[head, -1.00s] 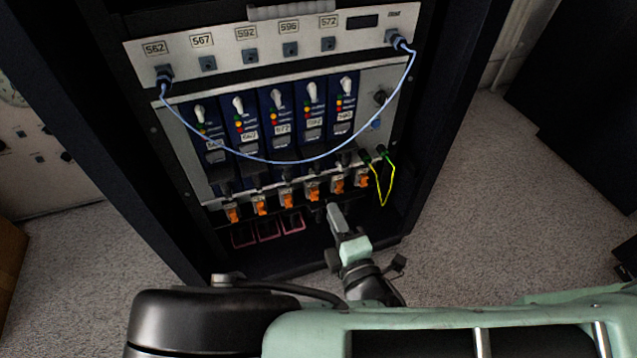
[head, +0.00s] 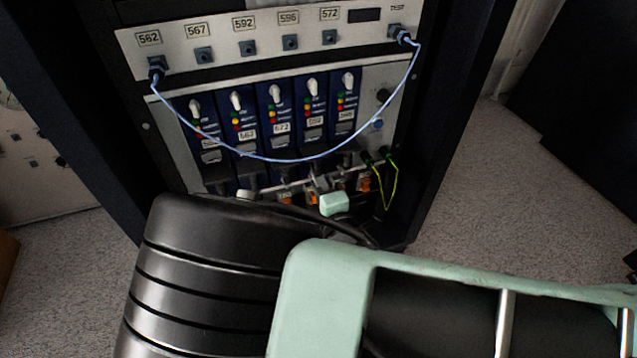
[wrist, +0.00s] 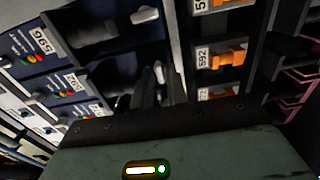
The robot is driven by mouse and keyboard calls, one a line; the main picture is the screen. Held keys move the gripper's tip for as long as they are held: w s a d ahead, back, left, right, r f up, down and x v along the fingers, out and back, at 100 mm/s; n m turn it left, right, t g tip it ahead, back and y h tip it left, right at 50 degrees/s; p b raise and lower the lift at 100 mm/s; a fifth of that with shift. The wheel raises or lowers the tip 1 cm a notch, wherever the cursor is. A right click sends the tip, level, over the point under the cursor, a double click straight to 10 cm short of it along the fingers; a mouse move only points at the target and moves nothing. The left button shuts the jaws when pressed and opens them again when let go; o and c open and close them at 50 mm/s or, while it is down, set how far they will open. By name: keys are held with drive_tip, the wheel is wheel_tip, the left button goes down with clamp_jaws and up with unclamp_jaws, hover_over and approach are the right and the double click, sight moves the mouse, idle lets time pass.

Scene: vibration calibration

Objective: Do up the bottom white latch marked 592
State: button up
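My gripper (wrist: 163,72) points into the rack there. In the head view my gripper (head: 314,186) is at the bottom latch row, and my arm hides much of that row. The 592 label cannot be read there.
Another orange latch (wrist: 215,5) and one marked 572 (wrist: 216,93) flank it. Blue modules (head: 277,112) with white toggles stand above the row. A blue cable (head: 272,159) hangs across them, and a yellow-green cable (head: 394,185) loops at right.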

clamp_jaws()
drive_tip(key=shift+m+p, duration=0.3)
drive_tip(key=shift+p, duration=0.05)
drive_tip(key=shift+m+p, duration=5.35)
drive_tip(key=shift+m, duration=3.25)
drive_tip(key=shift+o, duration=0.9)
unclamp_jaws()
